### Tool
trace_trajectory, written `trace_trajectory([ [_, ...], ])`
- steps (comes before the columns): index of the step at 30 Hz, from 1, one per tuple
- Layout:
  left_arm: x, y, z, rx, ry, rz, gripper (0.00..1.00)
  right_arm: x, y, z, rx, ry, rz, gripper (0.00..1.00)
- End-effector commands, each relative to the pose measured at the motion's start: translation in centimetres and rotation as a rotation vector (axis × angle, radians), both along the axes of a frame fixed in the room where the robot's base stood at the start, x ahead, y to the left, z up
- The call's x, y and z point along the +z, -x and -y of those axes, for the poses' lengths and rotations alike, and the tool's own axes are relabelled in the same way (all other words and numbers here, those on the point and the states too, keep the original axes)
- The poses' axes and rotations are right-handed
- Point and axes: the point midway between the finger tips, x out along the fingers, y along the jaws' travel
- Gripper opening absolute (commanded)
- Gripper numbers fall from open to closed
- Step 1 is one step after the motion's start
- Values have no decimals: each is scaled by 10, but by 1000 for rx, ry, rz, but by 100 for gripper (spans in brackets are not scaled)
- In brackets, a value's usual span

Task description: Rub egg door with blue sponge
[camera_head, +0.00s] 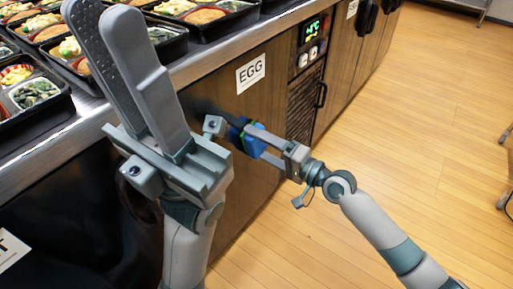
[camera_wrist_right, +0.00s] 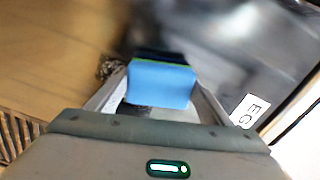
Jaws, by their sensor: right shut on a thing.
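The EGG door (camera_head: 235,100) is a brown wood panel under the counter, with a white EGG label (camera_head: 251,73). A dark smear (camera_head: 204,106) marks it left of the sponge. My right gripper (camera_head: 255,139) is shut on the blue sponge (camera_head: 247,146) and holds it at the door, below the label. In the right wrist view the blue sponge (camera_wrist_right: 160,84) sits between the fingers, its dark, green-edged side toward the door. I cannot tell whether it touches. My left gripper (camera_head: 112,50) rises in the foreground, its fingers close together and nothing visible in them; it hides part of the door.
Black bento trays (camera_head: 38,100) with food stand on the metal counter (camera_head: 215,55) above. Right of the door is a control panel (camera_head: 312,38) with a green display, over a vent (camera_head: 303,105). The wooden floor (camera_head: 420,120) at right is mostly clear.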

Motion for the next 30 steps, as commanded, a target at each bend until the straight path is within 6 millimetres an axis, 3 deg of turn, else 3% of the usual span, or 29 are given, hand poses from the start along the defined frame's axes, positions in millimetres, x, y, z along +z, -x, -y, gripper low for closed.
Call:
trace_trajectory([
  [8,-1,0,0,0,0,0,22,1,-2,1,-4,0,3,45],
  [22,-26,0,0,0,0,0,22,-1,-24,19,-3,1,4,45],
  [30,-29,0,0,0,0,0,22,1,-28,23,-2,1,2,45],
])
